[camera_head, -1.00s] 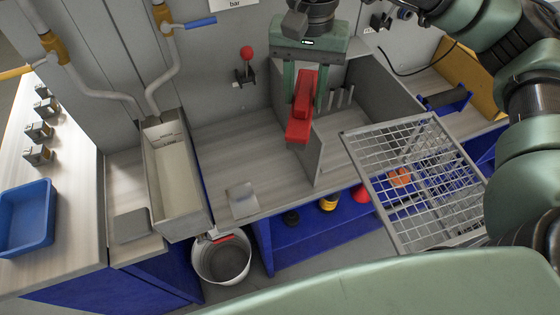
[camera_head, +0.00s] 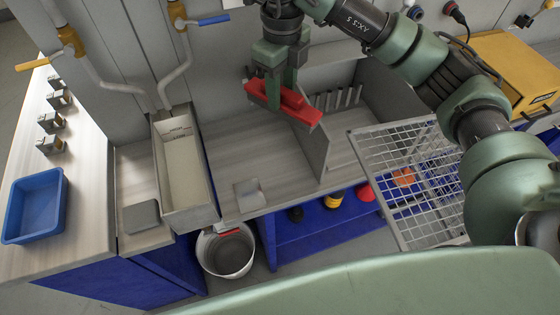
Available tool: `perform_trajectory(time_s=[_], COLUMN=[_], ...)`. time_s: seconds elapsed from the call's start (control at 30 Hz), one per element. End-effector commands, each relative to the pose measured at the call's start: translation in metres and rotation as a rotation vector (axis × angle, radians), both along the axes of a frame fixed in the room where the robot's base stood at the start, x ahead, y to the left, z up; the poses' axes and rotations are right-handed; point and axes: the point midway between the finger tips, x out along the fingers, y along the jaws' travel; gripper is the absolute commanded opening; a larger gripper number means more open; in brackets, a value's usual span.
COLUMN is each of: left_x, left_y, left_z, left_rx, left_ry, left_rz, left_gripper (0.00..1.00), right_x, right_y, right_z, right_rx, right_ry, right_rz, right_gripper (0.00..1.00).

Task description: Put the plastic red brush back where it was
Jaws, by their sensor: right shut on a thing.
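The red plastic brush (camera_head: 303,107) is in my right gripper (camera_head: 277,90), which is shut on it. The brush lies slantwise across the fingers, its left end higher in the picture than its right. The fingertips are partly hidden by the brush. My left gripper is not in view.
A long trough (camera_head: 181,170) stands left of the worktop, below pipes and valves. A bucket (camera_head: 228,260) is on the floor. A wire rack (camera_head: 410,180) is at right, and a blue tray (camera_head: 37,205) at far left. The worktop's middle is mostly bare.

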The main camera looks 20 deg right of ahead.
Motion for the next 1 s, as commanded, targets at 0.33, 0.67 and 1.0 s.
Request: perform_trajectory(time_s=[0.33, 0.67, 1.0], left_x=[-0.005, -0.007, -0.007], left_y=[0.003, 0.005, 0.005], left_z=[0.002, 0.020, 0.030], left_rx=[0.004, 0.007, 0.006], left_ry=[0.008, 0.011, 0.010], left_rz=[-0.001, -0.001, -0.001], left_gripper=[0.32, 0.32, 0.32], right_x=[0.002, 0.001, 0.003], right_y=[0.004, 0.002, 0.003], right_z=[-0.031, -0.115, -0.165], right_rx=[0.002, 0.000, 0.002], right_ry=[0.016, 0.015, 0.009], right_rz=[-0.189, -0.189, -0.188], right_gripper=[0.00, 0.00, 0.00])
